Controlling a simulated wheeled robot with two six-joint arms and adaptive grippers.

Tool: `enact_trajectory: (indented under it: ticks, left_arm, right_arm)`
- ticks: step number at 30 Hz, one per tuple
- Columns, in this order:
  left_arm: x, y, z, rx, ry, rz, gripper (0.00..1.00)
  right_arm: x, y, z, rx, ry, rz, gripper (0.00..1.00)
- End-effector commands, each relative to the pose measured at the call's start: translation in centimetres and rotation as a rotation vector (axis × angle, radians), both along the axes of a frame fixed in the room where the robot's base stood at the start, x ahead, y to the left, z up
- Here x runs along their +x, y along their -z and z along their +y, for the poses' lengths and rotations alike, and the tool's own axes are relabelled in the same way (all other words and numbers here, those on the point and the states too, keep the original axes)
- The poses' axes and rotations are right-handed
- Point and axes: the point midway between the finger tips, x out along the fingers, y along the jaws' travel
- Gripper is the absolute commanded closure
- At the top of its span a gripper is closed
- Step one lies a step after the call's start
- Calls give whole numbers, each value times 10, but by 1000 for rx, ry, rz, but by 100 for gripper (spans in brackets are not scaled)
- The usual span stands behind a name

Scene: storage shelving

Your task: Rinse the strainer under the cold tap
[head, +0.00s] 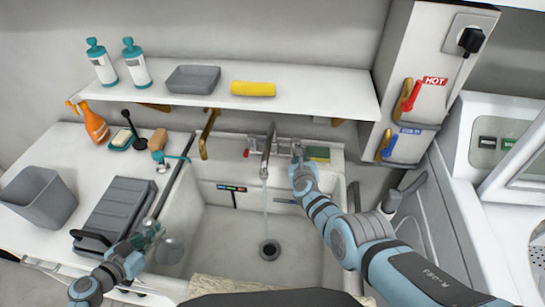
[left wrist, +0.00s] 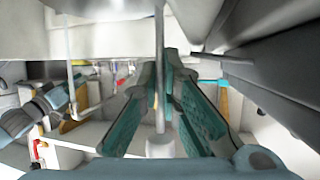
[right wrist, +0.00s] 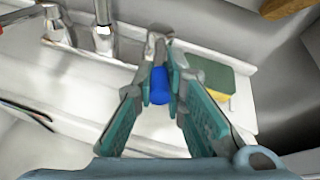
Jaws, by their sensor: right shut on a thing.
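The tap spout (head: 268,140) stands at the back of the sink, and a thin stream of water (head: 265,200) falls from it towards the drain. My right gripper (head: 298,155) is shut on the blue cold tap handle (right wrist: 160,86), which shows between its fingers in the right wrist view. A pale round shape, apparently the strainer (head: 170,250), is at the sink's left side, apart from the water. My left gripper (head: 150,232) is beside it.
The sink's drain (head: 269,249) is open to view. A green and yellow sponge (right wrist: 213,78) lies right of the tap handle. A shelf (head: 310,95) overhangs the back.

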Motion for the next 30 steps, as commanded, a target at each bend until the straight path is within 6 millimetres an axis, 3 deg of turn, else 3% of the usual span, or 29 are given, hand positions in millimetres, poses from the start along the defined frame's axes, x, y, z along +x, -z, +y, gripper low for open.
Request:
enact_trajectory:
  ticks: [5,6,9,16,22,30]
  left_arm:
    - [0,-1,0,0,0,0,100]
    - [0,-1,0,0,0,0,100]
    - [0,-1,0,0,0,0,100]
    - [0,-1,0,0,0,0,100]
    - [0,-11,0,0,0,0,100]
    - [0,-49,0,0,0,0,100]
  right_arm:
    - [0,0,0,-1,-1,0,100]
    - [0,0,0,-1,-1,0,84]
    - [0,0,0,-1,-1,0,69]
    - [0,0,0,-1,-1,1,70]
    - [0,-10,0,-1,-1,1,100]
    - [1,-50,-1,-1,-1,-2,100]
